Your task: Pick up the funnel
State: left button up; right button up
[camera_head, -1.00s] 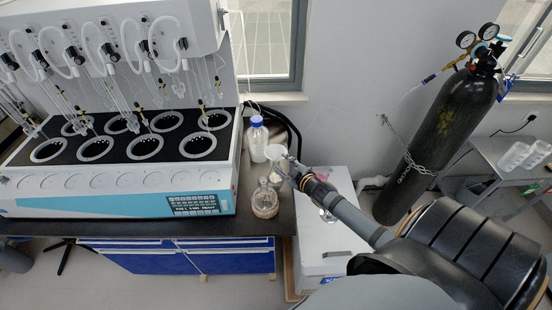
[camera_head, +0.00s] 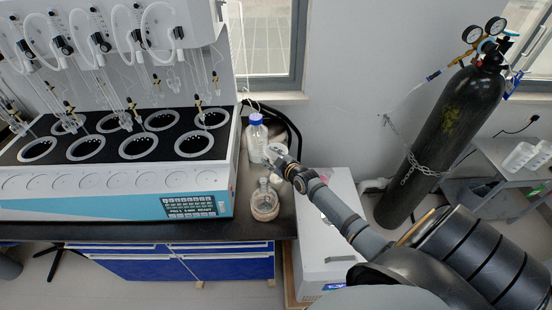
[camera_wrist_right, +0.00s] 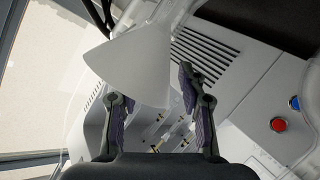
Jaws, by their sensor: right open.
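The funnel is a pale, frosted cone (camera_wrist_right: 132,62). It fills the upper middle of the right wrist view, with its narrow stem pointing to the upper right. In the head view it is mostly hidden behind my right gripper, and only a pale part (camera_head: 279,148) shows. My right gripper (camera_head: 268,156) is over the right end of the bench. In the right wrist view its dark fingers (camera_wrist_right: 151,88) are spread, one on each side of the funnel's wide end. I cannot tell whether either finger touches it. My left gripper is not in view.
A blue-capped bottle (camera_head: 257,140) stands close behind my right gripper. A clear flask (camera_head: 265,203) stands in front of it, near the bench edge. The distiller (camera_head: 110,198) fills the left. A white cabinet (camera_head: 325,255) is below my arm, and a chained gas cylinder (camera_head: 440,140) stands at right.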

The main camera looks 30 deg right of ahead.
grip_shut()
